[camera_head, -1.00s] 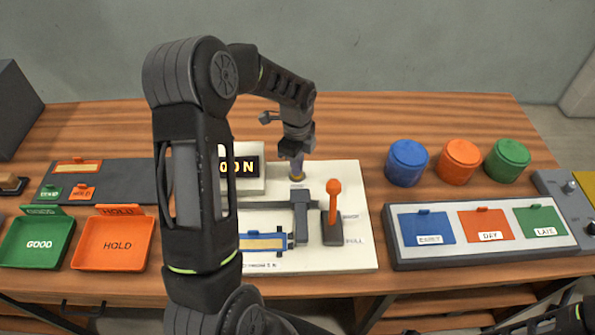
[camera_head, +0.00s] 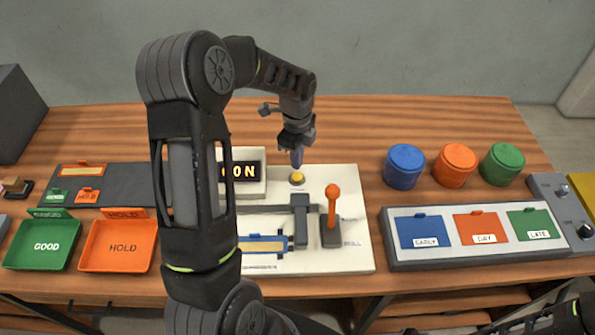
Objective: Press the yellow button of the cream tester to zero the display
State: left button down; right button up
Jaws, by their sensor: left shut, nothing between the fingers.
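The cream tester (camera_head: 345,262) lies flat in the middle of the table. Its yellow button (camera_head: 297,179) shows near the back of the tester, right of the display. The display (camera_head: 241,171) is partly hidden by my left arm, and the readable part ends in "0 N". My left gripper (camera_head: 297,160) points down, shut and empty, with its tips at or just above the back of the yellow button. I cannot tell whether they touch it. The tester's orange-knobbed lever (camera_head: 332,215) stands upright. My right gripper is not in view.
Green GOOD (camera_head: 42,262) and orange HOLD (camera_head: 118,262) trays stand at the left. Blue (camera_head: 405,167), orange (camera_head: 455,166) and green (camera_head: 502,165) round containers stand at the right, behind a grey-edged panel (camera_head: 480,252) with three coloured plates. The table's back strip is clear.

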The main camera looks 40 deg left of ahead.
aim_at(297, 176)
pick_arm(q)
notch_tip(297, 176, up, 5)
jog(key=p, duration=0.3)
jog(key=shift+r, duration=0.2)
dwell(0.5)
